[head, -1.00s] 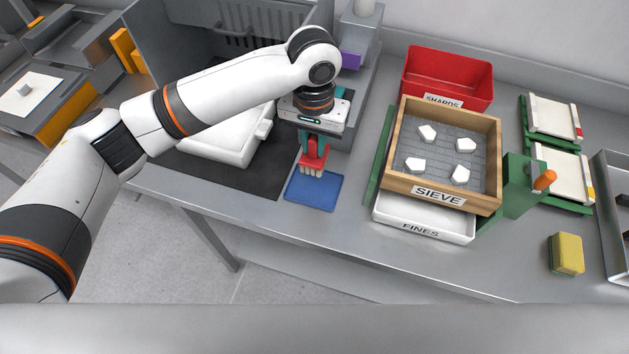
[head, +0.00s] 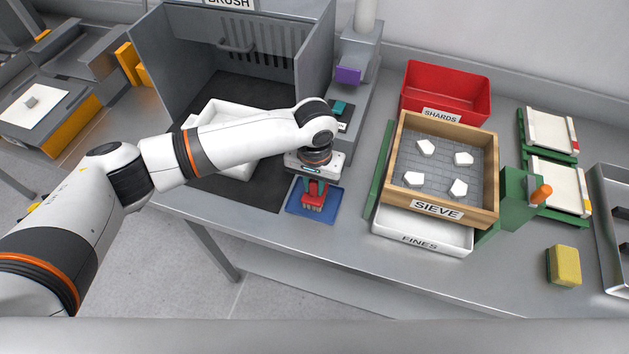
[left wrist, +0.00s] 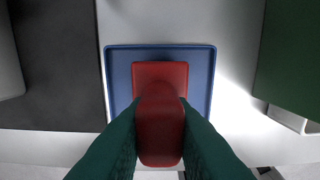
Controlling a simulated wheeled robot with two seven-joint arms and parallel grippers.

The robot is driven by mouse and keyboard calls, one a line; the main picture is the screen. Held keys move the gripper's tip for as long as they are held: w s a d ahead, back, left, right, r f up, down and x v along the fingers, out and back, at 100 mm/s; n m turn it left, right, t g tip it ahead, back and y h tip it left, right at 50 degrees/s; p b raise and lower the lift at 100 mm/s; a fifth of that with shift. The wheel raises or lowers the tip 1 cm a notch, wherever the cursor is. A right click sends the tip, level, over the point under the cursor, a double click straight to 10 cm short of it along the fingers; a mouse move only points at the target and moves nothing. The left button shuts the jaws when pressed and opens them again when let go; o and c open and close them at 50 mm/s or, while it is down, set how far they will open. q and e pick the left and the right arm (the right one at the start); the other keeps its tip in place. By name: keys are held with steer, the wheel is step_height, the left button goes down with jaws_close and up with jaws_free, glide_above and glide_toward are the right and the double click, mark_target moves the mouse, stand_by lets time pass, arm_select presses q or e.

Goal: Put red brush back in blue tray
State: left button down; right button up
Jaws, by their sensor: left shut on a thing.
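The red brush (head: 313,202) has a red handle and head with pale bristles pointing down. My left gripper (head: 314,185) is shut on its handle and holds it upright over the blue tray (head: 296,208). In the left wrist view the green fingers (left wrist: 160,125) grip the red brush (left wrist: 160,75), which lies inside the outline of the blue tray (left wrist: 120,75). The bristle ends look at or very near the tray floor; I cannot tell whether they touch. My right gripper is not in view.
A white tray (head: 236,168) stands on the dark mat to the left. The wooden sieve (head: 487,205) above the white fines tray (head: 425,238), with green supports, stands to the right. A red shards bin (head: 447,88) is behind it. Bare bench lies in front.

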arm_select(q)
steer(key=c, duration=1.3)
jaws_free()
step_height(320, 180, up, 12)
steer(key=b, duration=0.2)
steer(key=shift+r, duration=0.1)
